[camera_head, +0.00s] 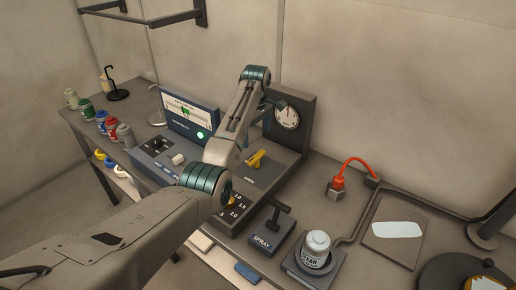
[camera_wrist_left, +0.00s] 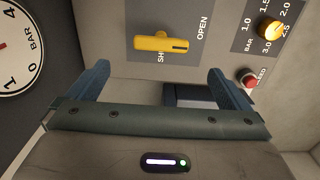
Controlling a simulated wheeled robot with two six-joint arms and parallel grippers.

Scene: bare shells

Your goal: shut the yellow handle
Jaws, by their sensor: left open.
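The yellow handle (camera_head: 256,158) sits on the grey console panel, below and a little left of the gauge. In the left wrist view the yellow handle (camera_wrist_left: 162,43) lies crosswise on the panel. The word OPEN stands beside its right end, and a label beginning SH is just below it, partly hidden. My left gripper (camera_head: 274,101) is above the panel, near the gauge. In the left wrist view its fingers (camera_wrist_left: 160,82) are spread wide and empty, with the handle beyond them and apart from them. My right gripper is out of view.
The round gauge (camera_head: 287,117) stands upright behind the handle. A yellow BAR knob (camera_wrist_left: 270,29) and a red button (camera_wrist_left: 248,78) are on the panel. A SPRAY switch box (camera_head: 269,238) and a white can (camera_head: 316,249) stand to the front right. Several paint bottles are at left.

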